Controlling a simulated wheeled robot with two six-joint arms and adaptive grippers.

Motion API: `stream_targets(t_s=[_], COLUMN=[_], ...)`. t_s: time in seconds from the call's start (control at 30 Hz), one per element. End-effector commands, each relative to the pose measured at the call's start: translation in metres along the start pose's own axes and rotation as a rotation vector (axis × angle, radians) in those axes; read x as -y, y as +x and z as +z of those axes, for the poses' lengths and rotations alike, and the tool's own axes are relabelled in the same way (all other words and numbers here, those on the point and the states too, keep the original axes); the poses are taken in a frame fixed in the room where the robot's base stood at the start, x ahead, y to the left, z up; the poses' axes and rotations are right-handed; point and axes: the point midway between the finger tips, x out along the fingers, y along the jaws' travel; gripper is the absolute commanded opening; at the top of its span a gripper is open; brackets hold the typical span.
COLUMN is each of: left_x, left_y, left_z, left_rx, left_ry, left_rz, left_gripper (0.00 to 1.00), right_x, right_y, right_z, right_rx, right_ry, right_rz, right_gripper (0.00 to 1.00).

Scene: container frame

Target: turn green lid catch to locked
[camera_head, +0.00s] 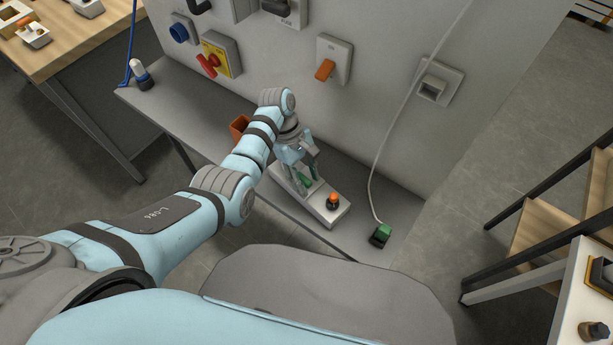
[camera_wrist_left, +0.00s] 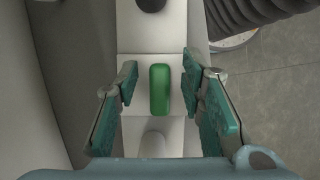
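The green lid catch (camera_wrist_left: 159,90) is a rounded bar on a pale grey box (camera_wrist_left: 137,75). In the left wrist view it runs along the length of the box, upright in the picture. My left gripper (camera_wrist_left: 157,84) is open, with one teal finger pad on each side of the catch and gaps visible between pads and catch. In the head view my left gripper (camera_head: 303,158) is over the box (camera_head: 323,209), and the green catch (camera_head: 305,180) is partly hidden beneath it. My right gripper is not in view.
On the same box stands an orange-topped black knob (camera_head: 333,201). A green plug (camera_head: 380,235) on a pale cable lies on the shelf (camera_head: 348,239) to the right. A wall panel (camera_head: 384,80) with switches rises behind. An orange-brown container (camera_head: 239,127) stands beside my left arm.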

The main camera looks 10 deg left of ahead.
Motion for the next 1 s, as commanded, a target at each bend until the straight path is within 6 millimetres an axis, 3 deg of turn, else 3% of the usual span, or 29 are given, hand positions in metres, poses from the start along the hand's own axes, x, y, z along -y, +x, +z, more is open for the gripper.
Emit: stream_targets(t_s=[0.03,0.2,0.67,1.0], left_x=[0.0001,0.0001,0.0005,0.0022], left_y=[-0.0002,-0.0004,-0.0004,0.0], left_z=[-0.0001,-0.0002,-0.0003,-0.0009], left_rx=[0.0,0.0,0.0,0.0], left_ry=[0.0,0.0,0.058,0.279], left_rz=[0.0,0.0,-0.025,-0.116], left_gripper=[0.25,0.0,0.0,0.0], right_x=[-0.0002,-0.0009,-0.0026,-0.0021], right_y=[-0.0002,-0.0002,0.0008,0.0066], right_z=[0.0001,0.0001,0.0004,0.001], right_rx=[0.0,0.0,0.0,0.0], right_ry=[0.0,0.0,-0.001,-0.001], right_rz=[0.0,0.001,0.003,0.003], right_gripper=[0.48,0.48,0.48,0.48])
